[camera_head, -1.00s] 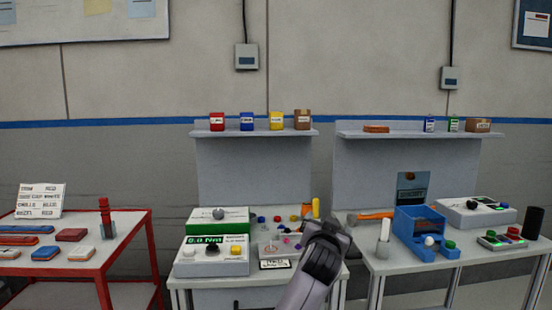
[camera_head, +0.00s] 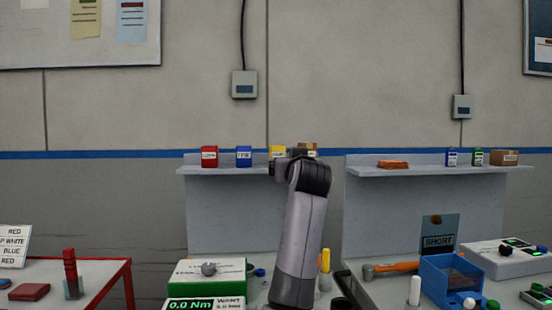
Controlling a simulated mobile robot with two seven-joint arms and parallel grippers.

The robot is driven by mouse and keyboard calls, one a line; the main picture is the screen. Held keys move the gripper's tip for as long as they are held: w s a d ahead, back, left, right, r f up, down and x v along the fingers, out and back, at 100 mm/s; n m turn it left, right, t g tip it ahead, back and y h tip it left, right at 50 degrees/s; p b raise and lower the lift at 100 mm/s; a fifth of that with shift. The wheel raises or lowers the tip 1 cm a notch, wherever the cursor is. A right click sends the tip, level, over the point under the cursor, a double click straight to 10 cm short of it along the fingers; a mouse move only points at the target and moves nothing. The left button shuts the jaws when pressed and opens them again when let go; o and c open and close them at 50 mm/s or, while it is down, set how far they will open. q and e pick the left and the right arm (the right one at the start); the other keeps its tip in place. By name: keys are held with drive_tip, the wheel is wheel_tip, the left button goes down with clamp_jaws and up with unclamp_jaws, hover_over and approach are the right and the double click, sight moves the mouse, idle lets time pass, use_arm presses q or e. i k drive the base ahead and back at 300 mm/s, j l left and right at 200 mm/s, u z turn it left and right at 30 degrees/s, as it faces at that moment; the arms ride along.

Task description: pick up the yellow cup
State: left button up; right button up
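The yellow cup (camera_head: 277,151) stands on the left wall shelf, between a blue cup and a brown box. It is a small yellow container with a pale label, and its lower part is hidden behind my gripper. My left gripper (camera_head: 276,168) is raised in front of the shelf edge, right at the cup in the picture. The grey arm rises from the bottom middle and its dark wrist bends left. The fingers are small and dark, so I cannot tell whether they are open or touch the cup. My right gripper is not in view.
A red cup (camera_head: 209,156) and a blue cup (camera_head: 244,156) stand left of the yellow one on the shelf (camera_head: 225,171). A brown box (camera_head: 307,148) stands close on its right, partly behind my wrist. Benches with a green device (camera_head: 207,279) and a blue bin (camera_head: 452,280) lie below.

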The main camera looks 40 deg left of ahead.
sight(275, 151)
drive_tip(key=i+j, duration=0.2)
drive_tip(key=j, duration=0.2)
drive_tip(key=i+j, duration=0.2)
drive_tip(key=j, duration=0.15)
drive_tip(key=i+j, duration=0.2)
drive_tip(key=j, duration=0.2)
